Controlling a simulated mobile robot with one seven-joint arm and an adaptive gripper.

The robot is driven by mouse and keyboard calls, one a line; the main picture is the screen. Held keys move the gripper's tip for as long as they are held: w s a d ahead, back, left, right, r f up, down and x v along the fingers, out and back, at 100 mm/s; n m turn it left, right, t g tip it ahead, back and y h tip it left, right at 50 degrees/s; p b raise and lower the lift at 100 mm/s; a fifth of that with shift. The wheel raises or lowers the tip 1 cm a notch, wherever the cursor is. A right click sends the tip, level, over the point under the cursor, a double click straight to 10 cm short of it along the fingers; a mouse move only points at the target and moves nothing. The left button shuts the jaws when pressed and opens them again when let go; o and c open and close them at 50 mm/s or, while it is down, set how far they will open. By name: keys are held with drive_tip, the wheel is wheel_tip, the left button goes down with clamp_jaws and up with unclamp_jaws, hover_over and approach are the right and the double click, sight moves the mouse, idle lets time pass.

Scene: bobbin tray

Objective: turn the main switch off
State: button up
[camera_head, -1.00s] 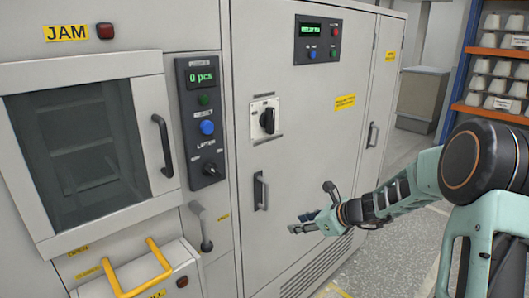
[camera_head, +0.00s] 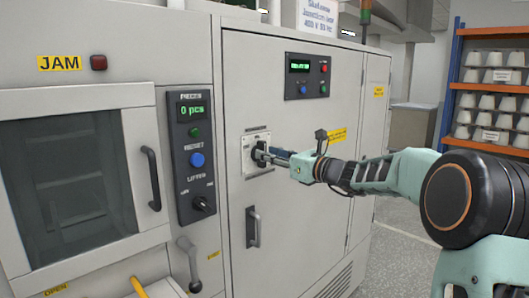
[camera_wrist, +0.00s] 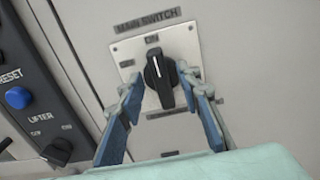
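The main switch is a black rotary knob (camera_wrist: 160,78) on a pale plate (camera_wrist: 128,58), under a "MAIN SWITCH" label, in the wrist view. Its grip stands nearly upright, with its white line towards the "ON" mark at the top. My gripper (camera_wrist: 161,88) is open, with one blue-padded finger on each side of the knob. A gap shows between each finger and the knob; contact is not visible. In the head view my gripper (camera_head: 262,156) reaches the switch plate (camera_head: 256,140) on the grey cabinet door and partly hides the knob.
A dark control panel (camera_head: 191,157) with a reset button and a lifter knob (camera_head: 201,204) is left of the switch. A door handle (camera_head: 253,227) lies below it. A display panel (camera_head: 307,76) is above right. A glazed door (camera_head: 70,175) fills the left.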

drive_tip(key=shift+x, duration=1.2)
clamp_jaws()
